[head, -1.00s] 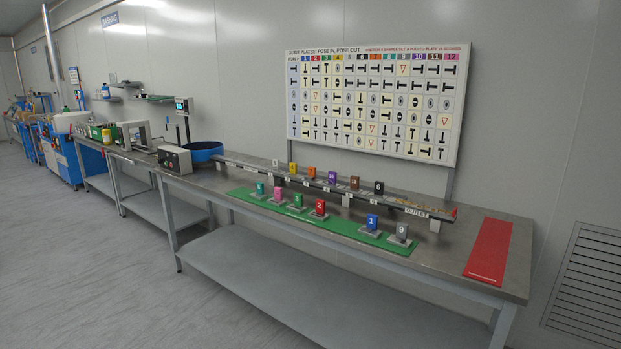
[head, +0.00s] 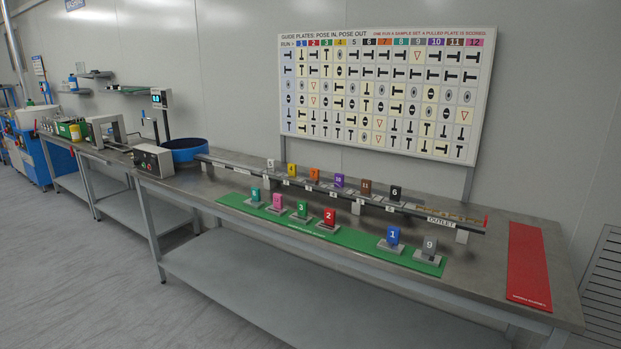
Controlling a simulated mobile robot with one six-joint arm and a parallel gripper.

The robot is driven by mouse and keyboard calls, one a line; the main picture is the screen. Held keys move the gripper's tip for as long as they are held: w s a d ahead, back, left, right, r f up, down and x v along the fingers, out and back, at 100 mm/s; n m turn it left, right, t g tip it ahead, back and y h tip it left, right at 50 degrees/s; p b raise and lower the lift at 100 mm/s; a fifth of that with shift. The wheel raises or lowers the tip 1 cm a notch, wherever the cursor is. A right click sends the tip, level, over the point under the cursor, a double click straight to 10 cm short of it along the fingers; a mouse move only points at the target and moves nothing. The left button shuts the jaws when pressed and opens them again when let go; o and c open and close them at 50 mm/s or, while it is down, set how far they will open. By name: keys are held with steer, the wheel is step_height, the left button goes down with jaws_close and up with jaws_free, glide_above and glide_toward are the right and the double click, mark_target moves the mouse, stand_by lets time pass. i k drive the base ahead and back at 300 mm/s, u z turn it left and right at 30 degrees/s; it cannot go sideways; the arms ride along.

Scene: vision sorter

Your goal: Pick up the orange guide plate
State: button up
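The orange guide plate (head: 314,174) is a small upright block on the raised rail (head: 330,191) at the back of the steel bench. It stands between a yellow plate (head: 291,169) on its left and a purple plate (head: 339,180) on its right. Its number is too small to read surely. My gripper is not in view, so how it stands to the orange plate cannot be seen.
A green mat (head: 314,237) in front of the rail carries several numbered plates, including red (head: 330,217) and blue (head: 393,236). A red strip (head: 528,265) lies at the bench's right end. A blue bowl (head: 184,150) sits at the rail's left end. Floor in front looks clear.

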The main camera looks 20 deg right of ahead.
mark_target(313, 180)
steer(key=u, duration=0.1)
steer(key=i, duration=1)
steer(key=u, duration=0.35)
